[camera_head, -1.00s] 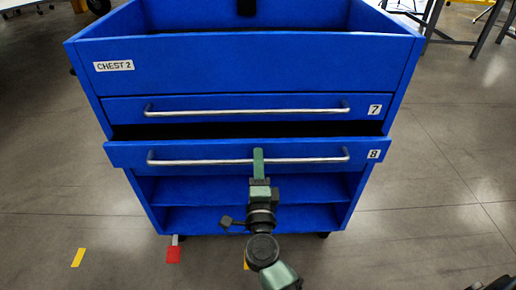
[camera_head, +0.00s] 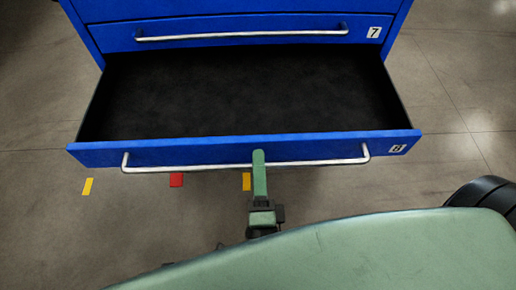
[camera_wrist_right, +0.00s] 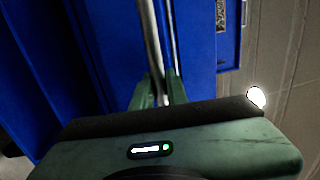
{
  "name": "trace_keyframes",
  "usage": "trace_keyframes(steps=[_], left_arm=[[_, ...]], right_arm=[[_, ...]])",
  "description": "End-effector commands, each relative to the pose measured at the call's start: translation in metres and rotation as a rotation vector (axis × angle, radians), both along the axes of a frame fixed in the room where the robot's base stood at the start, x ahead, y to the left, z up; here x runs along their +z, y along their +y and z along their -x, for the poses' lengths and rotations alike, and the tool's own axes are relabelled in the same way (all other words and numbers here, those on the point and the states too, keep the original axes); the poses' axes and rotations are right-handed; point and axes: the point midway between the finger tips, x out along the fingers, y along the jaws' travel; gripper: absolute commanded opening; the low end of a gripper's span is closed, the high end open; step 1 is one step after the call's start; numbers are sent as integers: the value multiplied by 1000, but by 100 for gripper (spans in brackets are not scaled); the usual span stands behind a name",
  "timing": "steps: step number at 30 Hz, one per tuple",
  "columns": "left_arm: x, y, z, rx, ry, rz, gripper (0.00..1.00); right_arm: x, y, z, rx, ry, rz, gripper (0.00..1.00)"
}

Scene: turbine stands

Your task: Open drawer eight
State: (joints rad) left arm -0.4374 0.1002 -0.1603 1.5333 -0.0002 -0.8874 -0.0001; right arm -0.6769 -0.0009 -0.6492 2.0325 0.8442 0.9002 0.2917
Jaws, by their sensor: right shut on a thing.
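Drawer eight (camera_head: 230,152) is a blue drawer with an "8" label at its right end. It is pulled well out of the blue chest, and its dark inside is empty. Its silver bar handle (camera_head: 200,167) runs along the front. My right gripper (camera_head: 259,160) is shut on the handle near its middle. In the right wrist view the handle (camera_wrist_right: 151,40) runs down between the two green fingers (camera_wrist_right: 160,92). My left gripper is not in view.
Drawer seven (camera_head: 240,32), with its own handle, is closed above. Yellow and red floor marks (camera_head: 176,180) lie below the drawer front. A green surface and a dark rounded shape fill the lower right.

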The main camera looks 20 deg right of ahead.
Motion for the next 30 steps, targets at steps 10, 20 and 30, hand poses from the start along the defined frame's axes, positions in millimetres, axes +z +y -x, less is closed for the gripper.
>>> trace_keyframes(steps=[10,20,30], left_arm=[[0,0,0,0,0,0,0],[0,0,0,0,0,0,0],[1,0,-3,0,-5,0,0]], right_arm=[[-1,1,2,1,1,1,0],[0,1,1,0,0,1,36],[-3,2,-1,2,1,1,36]])
